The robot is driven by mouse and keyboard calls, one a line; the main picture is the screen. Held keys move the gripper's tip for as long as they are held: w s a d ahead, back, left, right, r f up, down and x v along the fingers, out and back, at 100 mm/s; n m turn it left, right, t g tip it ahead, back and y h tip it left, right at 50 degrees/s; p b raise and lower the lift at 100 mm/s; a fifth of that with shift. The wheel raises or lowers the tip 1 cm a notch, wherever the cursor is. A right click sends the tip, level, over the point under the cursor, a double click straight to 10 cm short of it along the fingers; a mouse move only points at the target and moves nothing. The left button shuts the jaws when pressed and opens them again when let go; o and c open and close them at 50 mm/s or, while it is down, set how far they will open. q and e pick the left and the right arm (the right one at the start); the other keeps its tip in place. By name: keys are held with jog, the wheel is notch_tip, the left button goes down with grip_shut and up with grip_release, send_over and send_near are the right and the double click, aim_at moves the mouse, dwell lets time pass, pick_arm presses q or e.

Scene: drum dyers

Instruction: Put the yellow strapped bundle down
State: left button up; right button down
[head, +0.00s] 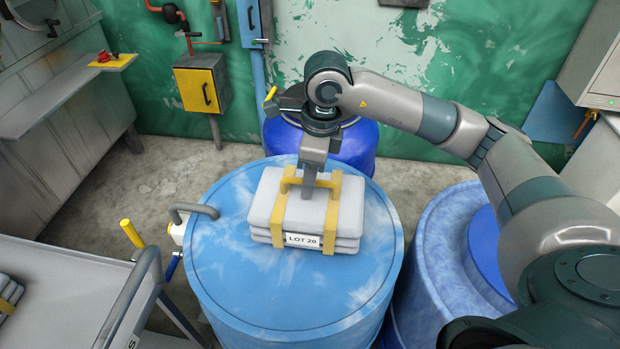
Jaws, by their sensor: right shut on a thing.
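The yellow strapped bundle (303,222) is a stack of grey folded cloth with two yellow straps, a yellow handle and a "LOT 20" label. It is over the lid of the large blue drum (250,290) in the middle and looks level. I cannot tell whether its underside touches the lid. My right gripper (309,188) comes down from above and is shut on the bundle's yellow handle. The fingertips partly hide the handle. My left gripper is not in view.
A blue drum (440,260) stands at the right and a darker blue one (350,146) behind. A grey cart (60,265) at the lower left carries another strapped bundle (8,295). A bent pipe handle (195,210) rises at the lid's left edge. The lid's front is clear.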

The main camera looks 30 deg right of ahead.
notch_tip(320, 180, down, 2)
jog(key=shift+f+p, duration=0.1)
jog(key=shift+p, duration=0.55)
jog(key=shift+f, duration=0.8)
jog(key=c, duration=1.8)
grip_release()
jog(key=shift+o, duration=0.2)
jog(key=shift+s, duration=0.1)
jog(key=shift+r, duration=0.6)
jog(key=r+b, duration=0.1)
jog(key=r, duration=0.2)
jog(key=r+b, duration=0.1)
jog(key=r, duration=0.3)
jog(key=d+r, duration=0.1)
jog(key=r, duration=0.3)
jog(key=shift+s+d+b, duration=0.1)
jog(key=shift+s+b, duration=0.3)
